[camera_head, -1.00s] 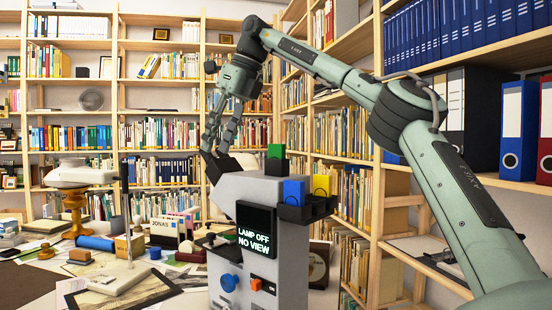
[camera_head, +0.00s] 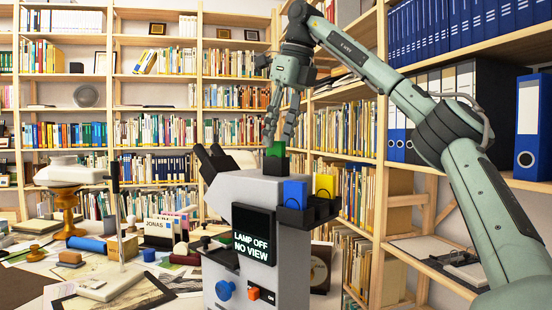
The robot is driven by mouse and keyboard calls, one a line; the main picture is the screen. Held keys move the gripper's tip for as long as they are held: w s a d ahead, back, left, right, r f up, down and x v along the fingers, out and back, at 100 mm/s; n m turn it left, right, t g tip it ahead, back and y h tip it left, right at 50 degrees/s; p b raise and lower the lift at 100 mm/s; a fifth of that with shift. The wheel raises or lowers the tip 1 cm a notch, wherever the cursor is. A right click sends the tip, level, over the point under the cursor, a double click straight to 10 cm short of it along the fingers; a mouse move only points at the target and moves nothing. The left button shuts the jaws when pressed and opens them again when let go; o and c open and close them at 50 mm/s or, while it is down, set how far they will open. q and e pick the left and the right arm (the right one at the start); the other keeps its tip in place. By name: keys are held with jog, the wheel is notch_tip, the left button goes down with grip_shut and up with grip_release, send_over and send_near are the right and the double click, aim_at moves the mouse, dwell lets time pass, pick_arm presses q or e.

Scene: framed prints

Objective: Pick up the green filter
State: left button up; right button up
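The green filter (camera_head: 276,149) stands upright in a black holder at the back of the grey microscope-like device. A blue filter (camera_head: 294,192) and a yellow filter (camera_head: 324,185) stand in black holders nearer the front right. My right gripper (camera_head: 278,140) points down over the green filter, fingers apart, its tips at about the height of the filter's top edge. I cannot tell whether they touch it. My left gripper is out of view.
The grey device (camera_head: 235,186) has black eyepieces and a screen (camera_head: 254,234) reading "LAMP OFF NO VIEW". A cluttered desk lies to the left, with a white stand base (camera_head: 108,286). Bookshelves fill the back and right, with blue binders (camera_head: 531,128) close to my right arm.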

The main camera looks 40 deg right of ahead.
jog(key=shift+w+f, duration=0.15)
jog(key=shift+f, duration=0.4)
jog(key=shift+c, duration=0.6)
grip_shut()
jog(key=shift+r, duration=0.15)
